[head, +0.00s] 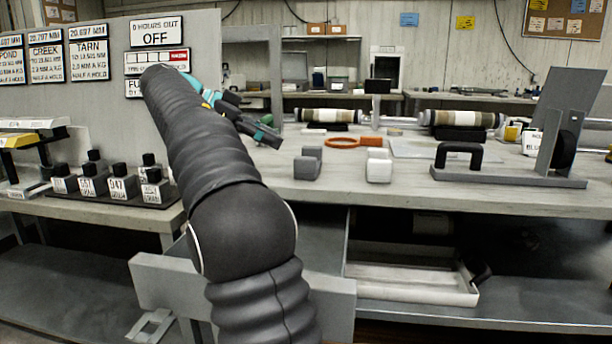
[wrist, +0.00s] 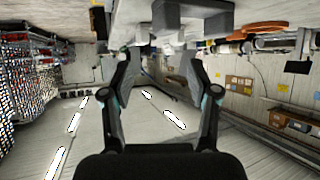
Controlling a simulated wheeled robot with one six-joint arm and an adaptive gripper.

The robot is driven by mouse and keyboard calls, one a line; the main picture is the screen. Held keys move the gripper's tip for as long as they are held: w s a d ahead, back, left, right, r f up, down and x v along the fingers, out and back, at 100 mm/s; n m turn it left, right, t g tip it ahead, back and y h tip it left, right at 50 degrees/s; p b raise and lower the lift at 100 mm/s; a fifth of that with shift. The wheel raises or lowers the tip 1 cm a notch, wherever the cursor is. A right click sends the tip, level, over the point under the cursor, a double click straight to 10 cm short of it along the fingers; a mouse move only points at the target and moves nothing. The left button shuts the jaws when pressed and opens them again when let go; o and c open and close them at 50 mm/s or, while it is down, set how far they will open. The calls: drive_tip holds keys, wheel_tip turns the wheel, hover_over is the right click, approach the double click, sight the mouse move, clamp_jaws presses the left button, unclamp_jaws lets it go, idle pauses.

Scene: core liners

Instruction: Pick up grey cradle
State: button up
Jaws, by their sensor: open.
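The grey cradle (head: 308,163), a small blocky piece with a raised back part, sits on the workbench near its front edge. A similar off-white piece (head: 378,168) stands to its right. My gripper (head: 270,131) is up and to the left of the grey cradle in the head view, apart from it. In the wrist view my gripper (wrist: 159,62) has its fingers spread with nothing between them. A grey blocky shape (wrist: 167,17) shows at the top of that view; I cannot tell surely that it is the cradle.
An orange ring (head: 345,142) lies behind the two pieces. Core liners (head: 330,115) rest on dark supports at the back. A stand with a black handle (head: 459,152) is on the right. A white tray (head: 410,288) sits below.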

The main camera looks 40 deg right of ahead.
sight(312, 158)
drive_tip(key=b+x, duration=0.1)
drive_tip(key=x, duration=0.3)
drive_tip(key=shift+s+d+f, duration=0.15)
drive_tip(key=shift+s+d, duration=0.05)
drive_tip(key=shift+w+b+x, duration=0.15)
drive_tip(key=shift+b+x, duration=0.1)
drive_tip(key=shift+x, duration=1.4)
drive_tip(key=shift+w+b+x, duration=0.1)
drive_tip(key=shift+b+x, duration=0.15)
drive_tip(key=shift+x, duration=1.35)
drive_tip(key=shift+d+f, duration=0.1)
clamp_jaws()
